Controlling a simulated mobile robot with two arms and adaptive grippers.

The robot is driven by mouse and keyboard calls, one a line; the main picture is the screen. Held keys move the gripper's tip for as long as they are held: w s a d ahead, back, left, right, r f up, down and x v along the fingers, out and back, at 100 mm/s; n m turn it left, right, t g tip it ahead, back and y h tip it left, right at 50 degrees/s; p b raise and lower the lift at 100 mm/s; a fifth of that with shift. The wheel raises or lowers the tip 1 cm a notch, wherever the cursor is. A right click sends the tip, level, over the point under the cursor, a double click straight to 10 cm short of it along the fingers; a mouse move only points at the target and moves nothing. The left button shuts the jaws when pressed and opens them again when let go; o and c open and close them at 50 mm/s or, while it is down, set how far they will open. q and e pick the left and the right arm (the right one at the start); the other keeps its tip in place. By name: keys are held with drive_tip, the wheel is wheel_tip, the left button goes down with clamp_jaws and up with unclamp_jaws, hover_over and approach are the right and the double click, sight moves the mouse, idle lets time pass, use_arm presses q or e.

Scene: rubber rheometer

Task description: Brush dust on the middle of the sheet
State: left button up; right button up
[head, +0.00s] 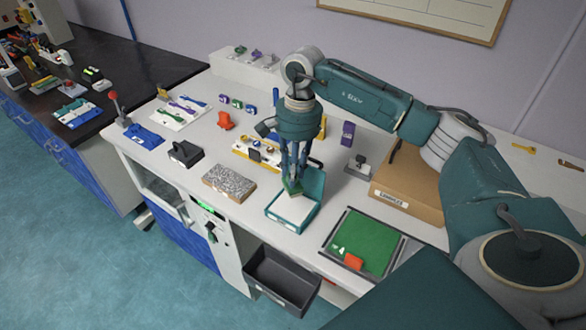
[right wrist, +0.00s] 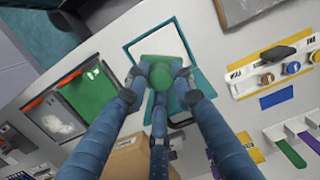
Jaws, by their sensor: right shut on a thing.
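My right gripper (head: 292,187) points down and is shut on a green piece with a round knob (right wrist: 161,75), likely a brush or pad. It is over a teal open box (head: 272,210) with a white inside (head: 295,208); whether the piece touches the white cannot be told. The box also shows in the right wrist view (right wrist: 191,45). A green sheet (head: 372,236) lies in a dark-edged frame to the right of the box, with an orange piece (head: 353,262) and small white marks near its front. My left gripper is not in view.
A speckled grey block (head: 229,181) lies left of the box, with a black block (head: 185,153) beyond it. A cardboard box (head: 405,195) stands behind the green sheet. A dark open drawer or bin (head: 282,278) juts out below the table edge. Bare white tabletop lies between.

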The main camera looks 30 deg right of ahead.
sight(294, 189)
drive_tip(key=shift+s+f+b, duration=0.15)
drive_tip(key=shift+f+b, duration=0.25)
drive_tip(key=shift+f, duration=0.3)
wheel_tip(294, 189, down, 4)
drive_tip(key=shift+r+b, duration=0.25)
drive_tip(key=shift+b, duration=0.75)
drive_tip(key=shift+f, duration=0.3)
use_arm(q)
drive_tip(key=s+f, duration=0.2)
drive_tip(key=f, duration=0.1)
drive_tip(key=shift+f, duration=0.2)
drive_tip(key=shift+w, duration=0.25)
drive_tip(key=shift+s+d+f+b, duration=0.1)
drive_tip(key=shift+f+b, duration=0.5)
drive_tip(key=shift+b, duration=0.15)
use_arm(e)
drive_tip(key=shift+s+a+f, duration=0.1)
drive_tip(key=shift+f, duration=0.45)
drive_tip(key=shift+r+p, duration=0.6)
drive_tip(key=shift+r, duration=0.3)
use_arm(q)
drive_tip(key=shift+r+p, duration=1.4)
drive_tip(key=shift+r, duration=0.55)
use_arm(e)
drive_tip(key=shift+r, duration=2.65)
